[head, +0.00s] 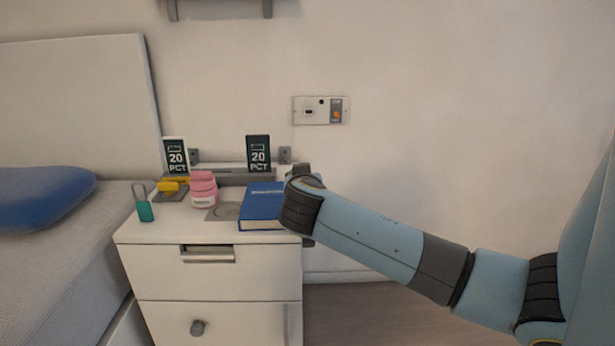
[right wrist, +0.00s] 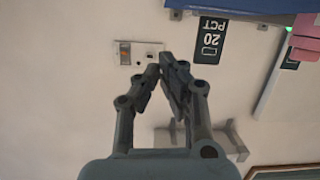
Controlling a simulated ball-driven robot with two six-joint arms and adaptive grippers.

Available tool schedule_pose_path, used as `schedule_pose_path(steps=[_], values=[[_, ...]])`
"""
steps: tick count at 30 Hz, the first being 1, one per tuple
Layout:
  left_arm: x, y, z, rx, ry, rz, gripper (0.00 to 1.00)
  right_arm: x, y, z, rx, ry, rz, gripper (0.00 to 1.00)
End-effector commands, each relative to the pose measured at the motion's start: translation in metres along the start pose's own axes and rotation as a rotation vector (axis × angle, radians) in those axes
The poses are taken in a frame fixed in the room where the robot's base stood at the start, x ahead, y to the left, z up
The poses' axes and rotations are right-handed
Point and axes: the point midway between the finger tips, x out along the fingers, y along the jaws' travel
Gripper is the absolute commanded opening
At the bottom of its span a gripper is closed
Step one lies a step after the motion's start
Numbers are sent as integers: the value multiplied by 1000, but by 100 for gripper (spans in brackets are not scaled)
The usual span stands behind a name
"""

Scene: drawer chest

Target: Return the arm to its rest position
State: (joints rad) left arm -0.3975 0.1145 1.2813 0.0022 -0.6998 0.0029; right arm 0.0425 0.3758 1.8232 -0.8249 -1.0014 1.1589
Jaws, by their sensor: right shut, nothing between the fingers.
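My right arm comes in from the right edge of the head view. Its wrist end is at the right edge of the chest top, beside the blue book (head: 262,206). My right gripper is mostly hidden behind its own wrist there. In the right wrist view my right gripper (right wrist: 163,66) is shut, its fingertips together with nothing between them. My left gripper is not in view.
A bed with a blue pillow (head: 42,199) is left. Floor right of the chest looks clear.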

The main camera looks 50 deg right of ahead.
Motion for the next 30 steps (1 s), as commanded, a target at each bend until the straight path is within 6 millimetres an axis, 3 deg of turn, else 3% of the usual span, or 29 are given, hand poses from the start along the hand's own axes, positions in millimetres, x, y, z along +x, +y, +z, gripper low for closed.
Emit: schedule_pose_path(steps=[3,9,19,23,26,30], values=[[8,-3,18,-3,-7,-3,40,-28,1,-2,4,-2,-1,0],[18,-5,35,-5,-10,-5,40,-54,1,-1,2,0,0,0],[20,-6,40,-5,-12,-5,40,-60,2,0,0,0,1,0],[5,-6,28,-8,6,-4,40,-68,6,-6,-1,-14,3,0],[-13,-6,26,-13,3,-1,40,-73,19,38,-51,-135,23,0],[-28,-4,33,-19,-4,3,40,-92,36,148,-185,-390,-20,0]])
